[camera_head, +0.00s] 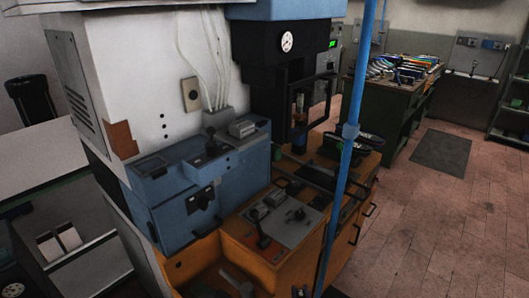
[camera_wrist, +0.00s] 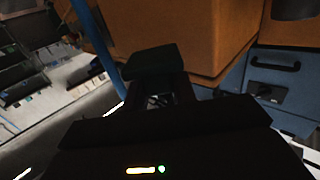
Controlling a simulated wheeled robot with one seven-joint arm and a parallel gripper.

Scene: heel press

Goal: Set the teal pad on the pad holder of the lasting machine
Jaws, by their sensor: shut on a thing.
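In the wrist view my gripper (camera_wrist: 168,90) is shut on the teal pad (camera_wrist: 152,62), which looks like a dark, flat block at the fingertips. The pad is in front of an orange-brown cabinet face (camera_wrist: 180,27), and I cannot tell the gap between them. The lasting machine (camera_head: 160,60) stands in the left and middle of the head view, with a pale body, blue control box and dark press section with a gauge (camera_head: 287,42). I cannot make out the pad holder clearly. My gripper and the pad do not show in the head view.
A blue upright pole (camera_head: 349,131) stands in front of the machine's right side. An orange base with a lever panel (camera_head: 280,217) juts forward. A green workbench (camera_head: 385,110) with several tools is at the back.

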